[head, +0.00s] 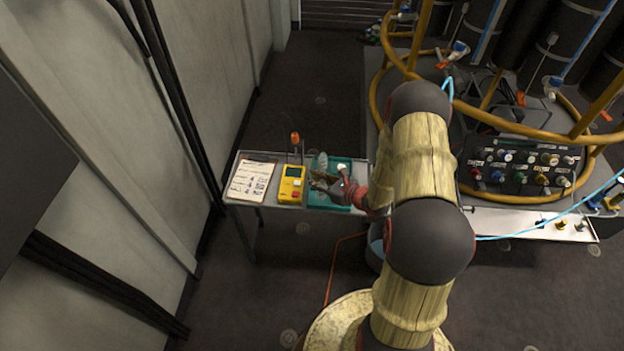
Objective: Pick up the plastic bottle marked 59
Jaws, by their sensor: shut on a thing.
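My gripper (322,182) reaches in from the right over the teal mat or tray (316,199) on a small table. It is shut on a small pale thing, which the fingers partly hide. I cannot tell whether this is the plastic bottle, and no number 59 can be read anywhere. A slim item with an orange top (295,138) stands at the table's back edge, behind and left of my gripper.
The grey table (240,209) also holds a printed sheet (252,181) and a yellow device (292,184). A wall runs along the left. At right are a hose-framed rig (480,105) and a black connector panel (520,167). An orange cable (331,275) lies on the floor.

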